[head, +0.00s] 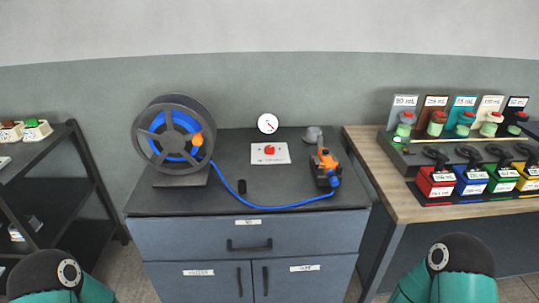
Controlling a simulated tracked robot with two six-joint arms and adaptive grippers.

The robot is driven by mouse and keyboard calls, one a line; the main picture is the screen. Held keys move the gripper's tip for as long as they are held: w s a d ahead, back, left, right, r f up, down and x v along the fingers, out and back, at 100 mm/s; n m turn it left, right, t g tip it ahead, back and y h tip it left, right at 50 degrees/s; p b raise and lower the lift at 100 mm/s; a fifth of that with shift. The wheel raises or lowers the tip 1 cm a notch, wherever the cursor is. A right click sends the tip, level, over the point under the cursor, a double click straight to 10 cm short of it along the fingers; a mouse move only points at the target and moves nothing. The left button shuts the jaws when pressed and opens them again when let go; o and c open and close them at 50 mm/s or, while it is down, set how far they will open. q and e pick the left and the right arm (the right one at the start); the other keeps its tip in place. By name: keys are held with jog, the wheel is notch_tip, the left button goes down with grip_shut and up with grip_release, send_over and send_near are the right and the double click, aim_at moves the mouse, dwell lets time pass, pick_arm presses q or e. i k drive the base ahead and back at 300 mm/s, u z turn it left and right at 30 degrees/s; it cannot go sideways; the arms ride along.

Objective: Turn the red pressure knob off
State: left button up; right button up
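A small red knob (269,149) sits on a white labelled plate (257,159) at the middle of the dark cabinet top. I cannot read the label or tell the knob's setting. A round white gauge (268,123) with a red needle stands just behind the plate. Only teal and dark links of my two arms show, at the bottom left and bottom right. Neither gripper is in view, and nothing of mine is near the knob.
A hose reel (175,136) stands left of the plate. Its blue hose (285,205) curves along the front to an orange tool (325,165) on the right. A wooden bench (400,199) holds bottles and coloured boxes. A dark shelf (40,165) stands left.

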aim_at(270, 149)
jog(key=z, duration=1.2)
jog(key=i, duration=0.1)
jog(key=u, duration=2.8)
jog(key=k, duration=0.95)
jog(key=z, duration=1)
jog(key=i, duration=1)
jog(key=z, duration=0.05)
